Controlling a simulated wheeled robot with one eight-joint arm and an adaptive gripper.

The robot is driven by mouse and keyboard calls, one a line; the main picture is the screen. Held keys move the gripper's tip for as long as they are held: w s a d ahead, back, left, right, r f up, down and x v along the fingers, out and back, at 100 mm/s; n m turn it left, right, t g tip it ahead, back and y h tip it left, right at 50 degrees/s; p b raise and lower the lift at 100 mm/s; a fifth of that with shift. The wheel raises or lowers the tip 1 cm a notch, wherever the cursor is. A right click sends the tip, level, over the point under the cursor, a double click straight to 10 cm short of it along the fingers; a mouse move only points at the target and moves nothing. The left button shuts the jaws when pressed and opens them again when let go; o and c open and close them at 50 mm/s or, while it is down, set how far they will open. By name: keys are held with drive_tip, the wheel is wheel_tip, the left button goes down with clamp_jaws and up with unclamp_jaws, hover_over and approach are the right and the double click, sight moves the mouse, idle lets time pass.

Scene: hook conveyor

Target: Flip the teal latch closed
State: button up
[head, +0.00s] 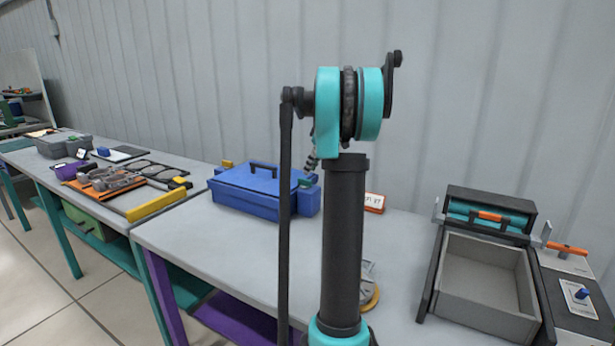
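A blue toolbox (250,195) with a dark handle on its lid stands on the grey workbench (215,245), left of my arm. A small teal-green piece (306,183) shows at its right end, close behind my arm; I cannot tell whether it is a latch or its position. At the right, a dark unit with a teal panel (458,210) and an orange handle (492,216) stands behind a grey open-topped bin (483,275). I cannot tell whether a latch is on it. My arm rises through the middle of the view. My gripper is not in view.
A small orange-and-white sign (374,203) stands behind my arm. The left bench holds several tools and an orange board (108,195). Bench surface in front of the toolbox is clear.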

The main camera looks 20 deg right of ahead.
drive_tip(key=v, duration=0.6)
drive_tip(key=shift+r, duration=0.15)
drive_tip(key=shift+s+d, duration=0.1)
drive_tip(key=shift+s, duration=0.05)
